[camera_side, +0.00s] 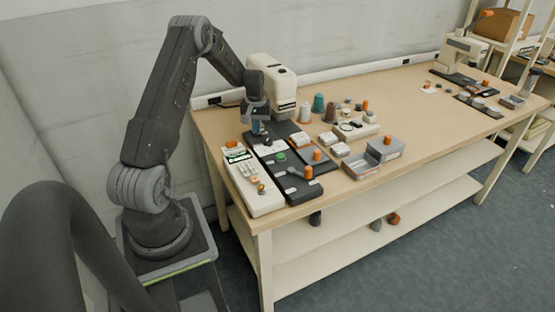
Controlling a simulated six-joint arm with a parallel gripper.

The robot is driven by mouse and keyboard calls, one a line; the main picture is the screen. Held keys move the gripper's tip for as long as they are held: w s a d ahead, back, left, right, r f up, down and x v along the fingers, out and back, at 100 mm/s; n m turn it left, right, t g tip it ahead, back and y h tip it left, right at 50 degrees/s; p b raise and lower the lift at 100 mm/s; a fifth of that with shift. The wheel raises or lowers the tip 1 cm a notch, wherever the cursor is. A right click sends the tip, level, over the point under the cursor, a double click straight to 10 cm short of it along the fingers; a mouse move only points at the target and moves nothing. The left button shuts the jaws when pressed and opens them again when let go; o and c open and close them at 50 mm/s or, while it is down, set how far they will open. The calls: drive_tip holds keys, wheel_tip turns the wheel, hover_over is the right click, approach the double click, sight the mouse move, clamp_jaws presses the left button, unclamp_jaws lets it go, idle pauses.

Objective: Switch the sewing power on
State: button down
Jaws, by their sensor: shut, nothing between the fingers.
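A cream sewing machine (276,82) stands at the left end of the table, partly behind my arm. My gripper (262,139) is shut and empty. It points down over the dark base plate (292,193) in front of the machine; I cannot tell whether it touches anything. A green button (281,157) sits on the dark plate, just below and right of my gripper. A white panel (258,198) with small controls and a green-marked label (237,155) lies to its left. Which control is the sewing power switch, and its state, are too small to tell.
Orange-capped items (308,172), thread spools (318,103), white blocks (328,139) and a grey open box (385,149) crowd the area right of my gripper. The tabletop's middle (400,100) is clear. Another sewing machine (462,50) stands at the far right.

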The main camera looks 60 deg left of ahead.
drive_tip(key=shift+r, duration=3.35)
drive_tip(key=shift+d+r, duration=0.1)
drive_tip(key=shift+r, duration=0.05)
drive_tip(key=d+r+m+t+y, duration=0.1)
drive_tip(key=d+r+m, duration=0.2)
drive_tip(key=d+r, duration=0.7)
drive_tip(key=d+r+m+t, duration=0.25)
drive_tip(key=d+r, duration=0.45)
drive_tip(key=d, duration=0.7)
drive_tip(key=s+d+r+m+t+h, duration=0.1)
drive_tip(key=s+d+m, duration=0.5)
drive_tip(key=s+d, duration=1)
drive_tip(key=shift+s+r+t, duration=0.2)
drive_tip(key=shift+s+t, duration=0.05)
drive_tip(key=shift+t, duration=0.3)
